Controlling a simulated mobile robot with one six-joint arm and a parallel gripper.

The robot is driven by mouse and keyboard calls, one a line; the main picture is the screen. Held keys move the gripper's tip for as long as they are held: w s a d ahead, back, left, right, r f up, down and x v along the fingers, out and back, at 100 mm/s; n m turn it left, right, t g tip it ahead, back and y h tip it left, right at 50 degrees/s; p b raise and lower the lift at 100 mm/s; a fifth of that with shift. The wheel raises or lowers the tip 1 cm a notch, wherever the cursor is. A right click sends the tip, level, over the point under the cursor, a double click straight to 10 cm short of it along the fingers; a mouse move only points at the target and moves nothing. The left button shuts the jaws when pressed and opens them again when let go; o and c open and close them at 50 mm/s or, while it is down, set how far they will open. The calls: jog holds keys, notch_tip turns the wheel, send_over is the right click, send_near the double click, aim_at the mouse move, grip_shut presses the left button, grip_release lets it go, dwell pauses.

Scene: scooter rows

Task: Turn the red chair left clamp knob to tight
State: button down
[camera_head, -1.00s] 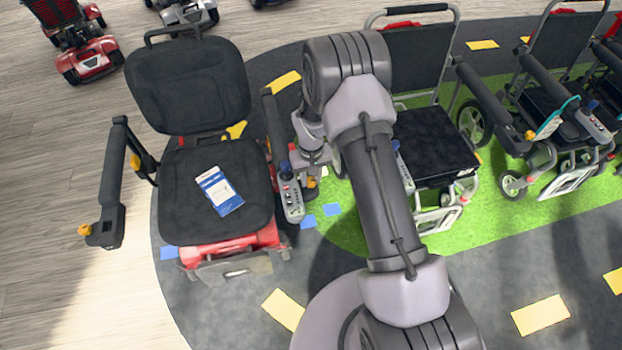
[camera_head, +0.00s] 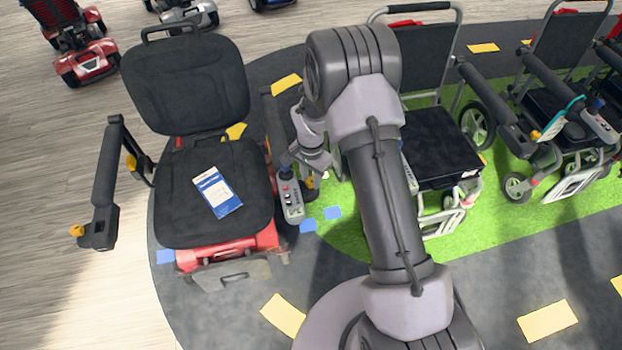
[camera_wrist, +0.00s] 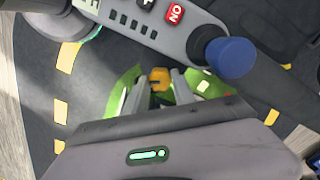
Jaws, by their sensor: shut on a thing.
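The red chair (camera_head: 205,245) has a black seat and back and a red base, at the left in the head view. A small orange knob (camera_head: 310,183) sits beside its joystick panel (camera_head: 291,200), on the picture-right armrest. In the wrist view the orange knob (camera_wrist: 160,76) lies between the two fingertips. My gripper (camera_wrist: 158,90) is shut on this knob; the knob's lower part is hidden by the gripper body. In the head view my gripper (camera_head: 312,172) is small and partly hides the knob. The knob's pointer or marks cannot be read.
A blue joystick knob (camera_wrist: 230,57) and grey control panel (camera_wrist: 165,22) are close to my gripper. Another orange knob (camera_head: 77,231) is on the chair's other armrest (camera_head: 105,190). A black wheelchair (camera_head: 430,145) stands just right of my arm. A blue-white leaflet (camera_head: 217,192) lies on the seat.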

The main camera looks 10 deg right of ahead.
aim_at(311, 180)
jog(key=shift+m+b, duration=0.75)
jog(key=shift+m, duration=1.55)
jog(key=c, duration=1.3)
grip_release()
notch_tip(311, 180, up, 18)
jog(key=p, duration=0.6)
jog(key=shift+f, duration=0.25)
